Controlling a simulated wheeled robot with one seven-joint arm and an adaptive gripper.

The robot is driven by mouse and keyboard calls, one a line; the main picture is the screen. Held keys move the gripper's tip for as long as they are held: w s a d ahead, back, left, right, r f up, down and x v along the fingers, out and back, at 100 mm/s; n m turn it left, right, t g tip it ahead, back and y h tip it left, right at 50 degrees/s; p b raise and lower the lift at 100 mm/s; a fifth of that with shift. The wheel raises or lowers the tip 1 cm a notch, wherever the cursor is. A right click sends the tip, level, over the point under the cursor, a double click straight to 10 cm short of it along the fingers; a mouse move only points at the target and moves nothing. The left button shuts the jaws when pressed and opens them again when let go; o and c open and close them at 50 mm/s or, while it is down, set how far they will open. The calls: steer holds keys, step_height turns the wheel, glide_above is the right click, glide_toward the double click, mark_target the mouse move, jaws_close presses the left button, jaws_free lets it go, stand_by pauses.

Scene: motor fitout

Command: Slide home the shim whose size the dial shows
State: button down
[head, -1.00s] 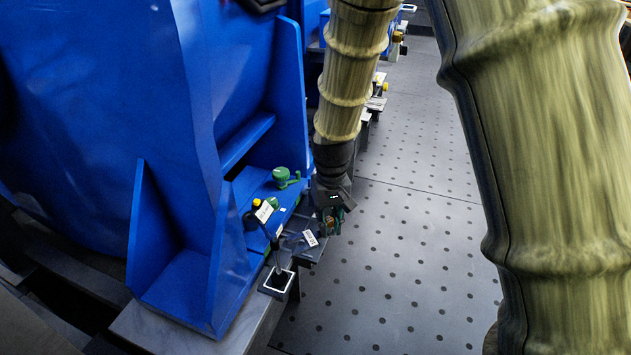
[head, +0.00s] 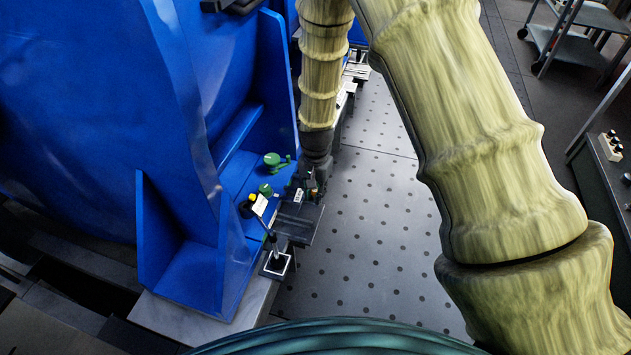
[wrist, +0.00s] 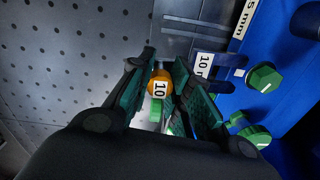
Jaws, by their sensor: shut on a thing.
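My gripper (wrist: 160,92) is shut on an orange tab marked 10 (wrist: 159,84) in the wrist view. I take this tab to be a shim's handle; the shim's plate is not clear behind the fingers. In the head view my gripper (head: 313,190) is at the dark grey shim stand (head: 298,225) beside the blue motor foot (head: 237,170). A label reading 10 (wrist: 204,60) lies on the stand, and a label ending in 5 mm (wrist: 243,18) shows farther up. The dial is too small to read; its likely stand (head: 276,262) is at the near corner.
Green bolts (head: 274,160) stick up from the blue foot close to my gripper and show large in the wrist view (wrist: 263,79).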

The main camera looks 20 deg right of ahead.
steer(key=shift+d+f+m, duration=0.1)
steer(key=shift+f+m, duration=0.1)
steer(key=shift+m, duration=0.2)
steer(key=shift+r+p, duration=0.2)
steer(key=shift+p, duration=0.55)
steer(key=b, duration=0.1)
glide_above(316, 214)
steer(key=shift+f, duration=3.25)
steer(key=shift+p, duration=0.5)
steer(key=shift+f, duration=0.4)
steer(key=c, duration=1.3)
jaws_free()
steer(key=shift+o, duration=0.2)
